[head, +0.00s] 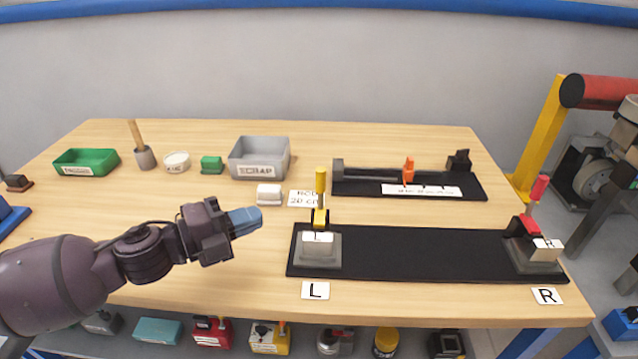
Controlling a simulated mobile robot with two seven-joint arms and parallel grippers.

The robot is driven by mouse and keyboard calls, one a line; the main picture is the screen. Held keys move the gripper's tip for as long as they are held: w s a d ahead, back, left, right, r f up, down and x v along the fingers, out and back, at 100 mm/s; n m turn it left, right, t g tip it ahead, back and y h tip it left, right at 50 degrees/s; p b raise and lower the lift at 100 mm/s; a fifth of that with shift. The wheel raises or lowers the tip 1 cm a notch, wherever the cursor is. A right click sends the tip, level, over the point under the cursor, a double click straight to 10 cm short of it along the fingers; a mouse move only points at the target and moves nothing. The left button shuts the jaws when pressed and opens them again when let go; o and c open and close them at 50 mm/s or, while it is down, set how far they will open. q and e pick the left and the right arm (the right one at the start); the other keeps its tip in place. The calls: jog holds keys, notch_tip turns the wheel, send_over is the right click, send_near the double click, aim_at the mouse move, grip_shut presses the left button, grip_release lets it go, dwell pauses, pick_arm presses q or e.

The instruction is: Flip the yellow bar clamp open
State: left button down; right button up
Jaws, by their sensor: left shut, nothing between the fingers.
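The yellow bar clamp (320,216) stands at the left end of a black base plate (420,264), by the card marked L (315,290). Its yellow handle (320,182) points upright. A white block (318,238) sits in front of it on a grey block (318,256). I cannot tell for sure whether the clamp bar presses on the white block. My left gripper (250,220) is shut and empty. It is left of the yellow clamp, apart from it, with its bluish fingers pointing toward it. My right gripper is not in view.
A red clamp (530,226) stands at the plate's right end by the R card (547,296). Behind are a black fixture with an orange clamp (408,171), a grey bin (260,158) and a green tray (86,163). A small white block (268,195) lies behind the gripper.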

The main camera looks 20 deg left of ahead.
aim_at(320, 200)
pick_arm(q)
jog(key=w+a+x, duration=0.2)
jog(key=x, duration=1)
jog(key=shift+w+b, duration=0.2)
jog(key=shift+b, duration=0.25)
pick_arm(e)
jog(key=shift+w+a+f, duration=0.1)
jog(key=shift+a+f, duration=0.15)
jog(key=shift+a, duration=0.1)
pick_arm(q)
jog(key=shift+d+f, duration=0.1)
jog(key=shift+f, duration=0.05)
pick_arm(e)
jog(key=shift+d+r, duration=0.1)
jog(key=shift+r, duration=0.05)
